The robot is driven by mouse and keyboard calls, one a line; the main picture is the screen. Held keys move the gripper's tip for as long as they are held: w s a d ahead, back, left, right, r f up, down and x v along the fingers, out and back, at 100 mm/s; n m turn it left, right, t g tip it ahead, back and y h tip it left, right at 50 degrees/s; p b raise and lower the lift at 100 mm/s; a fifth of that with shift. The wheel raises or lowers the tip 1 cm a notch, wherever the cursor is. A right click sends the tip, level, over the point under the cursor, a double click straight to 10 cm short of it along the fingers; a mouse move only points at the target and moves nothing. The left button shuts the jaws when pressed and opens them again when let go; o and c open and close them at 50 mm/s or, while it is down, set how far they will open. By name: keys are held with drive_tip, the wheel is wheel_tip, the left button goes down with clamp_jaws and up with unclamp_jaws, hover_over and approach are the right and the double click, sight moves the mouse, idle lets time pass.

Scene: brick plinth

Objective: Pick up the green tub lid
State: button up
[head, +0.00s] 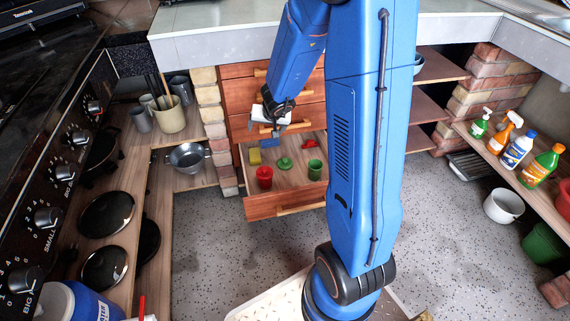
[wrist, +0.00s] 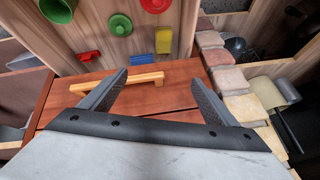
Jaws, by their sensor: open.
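The green tub lid (head: 284,163) is a round disc with a small knob, lying on the floor of an open drawer (head: 288,204). In the wrist view the lid (wrist: 120,25) is near the top, left of centre, beyond my fingers. My gripper (head: 273,129) is open and empty, above the back of the drawer. In the wrist view my gripper (wrist: 160,76) has both fingers apart in front of a wooden drawer front. The lid is apart from my fingers.
A closed drawer's handle (wrist: 120,83) lies close to my fingers. The brick column (head: 214,125) stands left of the drawer.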

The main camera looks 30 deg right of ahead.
drive_tip(key=s+d+f+m+g+h, duration=0.25)
drive_tip(key=d+f, duration=0.35)
drive_tip(key=f, duration=0.5)
hover_over(285, 161)
drive_tip(key=s+a, duration=0.2)
drive_tip(key=shift+n+g+y, duration=0.25)
drive_tip(key=shift+n, duration=0.2)
drive_tip(key=shift+d+f, duration=0.15)
drive_tip(key=shift+f, duration=2.45)
drive_tip(key=shift+d+f, duration=0.1)
drive_tip(key=shift+f, duration=2.5)
drive_tip(key=shift+x, duration=2.9)
drive_tip(key=shift+w+a, duration=0.1)
drive_tip(key=shift+w, duration=0.05)
drive_tip(key=shift+r, duration=0.1)
drive_tip(key=c, duration=1.1)
